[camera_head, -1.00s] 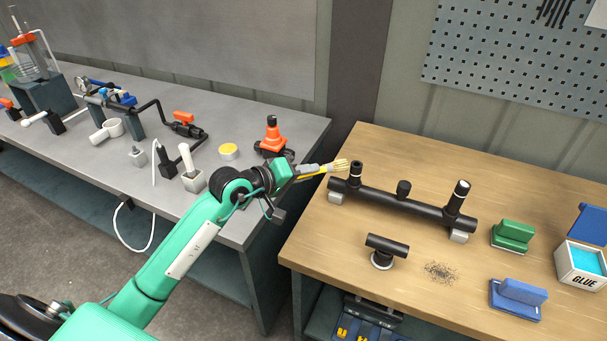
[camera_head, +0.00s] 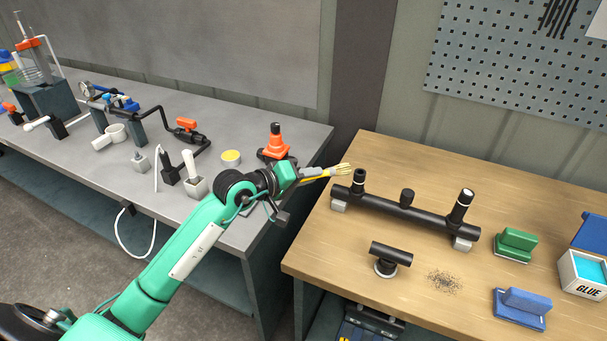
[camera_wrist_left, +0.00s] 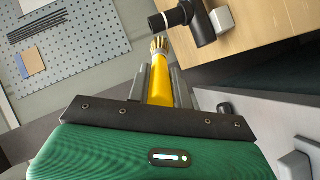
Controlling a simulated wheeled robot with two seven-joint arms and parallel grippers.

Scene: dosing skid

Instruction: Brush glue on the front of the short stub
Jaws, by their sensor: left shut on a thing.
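A black pipe manifold (camera_head: 400,214) lies on grey blocks on the wooden bench. It has a left stub (camera_head: 358,182), a short middle stub (camera_head: 407,197) and a right stub (camera_head: 461,206). The outer stubs carry pale bands. My left gripper (camera_head: 310,174) is shut on a yellow-handled brush (camera_wrist_left: 161,85), with its bristles (camera_head: 343,168) pointing right, beside the left stub's top. In the wrist view the bristles are close to a banded black stub (camera_wrist_left: 178,17); I cannot tell whether they touch. The short stub stands apart from the brush. My right gripper is out of view.
An open glue box (camera_head: 582,274) stands at the bench's right edge.

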